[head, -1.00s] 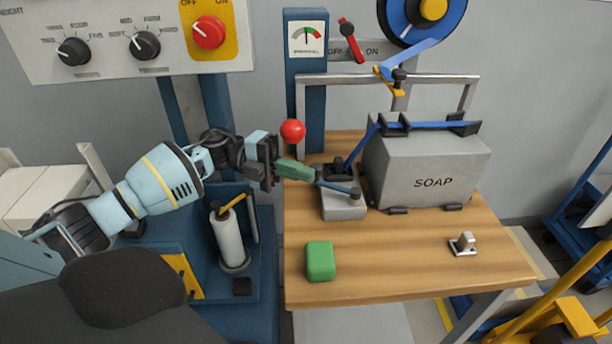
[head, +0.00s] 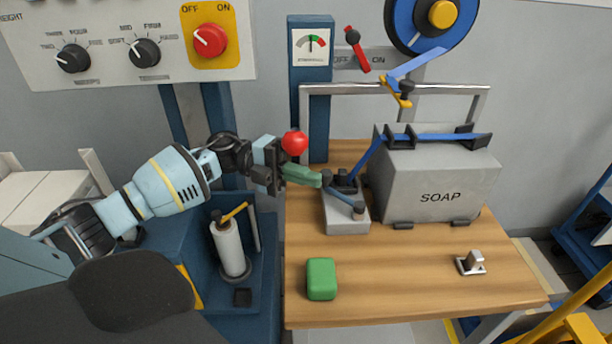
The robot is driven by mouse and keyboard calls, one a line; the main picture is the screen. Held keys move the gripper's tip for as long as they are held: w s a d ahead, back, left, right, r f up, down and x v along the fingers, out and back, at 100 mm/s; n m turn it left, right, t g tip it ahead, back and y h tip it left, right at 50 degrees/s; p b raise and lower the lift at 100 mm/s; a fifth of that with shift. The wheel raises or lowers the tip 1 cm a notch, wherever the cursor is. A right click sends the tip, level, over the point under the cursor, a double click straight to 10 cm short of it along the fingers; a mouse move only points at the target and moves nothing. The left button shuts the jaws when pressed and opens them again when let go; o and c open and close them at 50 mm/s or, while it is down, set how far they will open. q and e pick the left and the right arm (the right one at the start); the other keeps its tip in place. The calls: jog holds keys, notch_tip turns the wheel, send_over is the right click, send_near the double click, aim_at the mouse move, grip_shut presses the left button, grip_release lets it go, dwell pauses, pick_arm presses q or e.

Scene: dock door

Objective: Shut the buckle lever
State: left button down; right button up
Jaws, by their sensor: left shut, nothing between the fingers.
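The buckle (head: 347,219) is a grey block with a black mechanism on top, at the table's left side beside the soap box. Its lever (head: 343,193) is a short blue-grey bar with a dark far-left end and a brownish near-right end, lying slantwise over the block. A blue strap (head: 369,160) runs from the buckle up to the box. My left gripper (head: 305,177) reaches in from the left with its green fingers shut and empty. Its fingertips are right at the lever's far-left end; I cannot tell whether they touch. My right gripper is not in view.
The grey soap box (head: 440,190) stands right of the buckle under a metal frame (head: 478,110). A green block (head: 321,279) and a small metal fitting (head: 471,262) sit on the wooden table (head: 400,285), with bare wood between.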

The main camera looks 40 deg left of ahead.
pick_arm(q)
jog(key=shift+r, duration=0.1)
jog(key=b+v, duration=0.1)
jog(key=v, duration=0.7)
jog(key=shift+d, duration=0.1)
dwell(0.5)
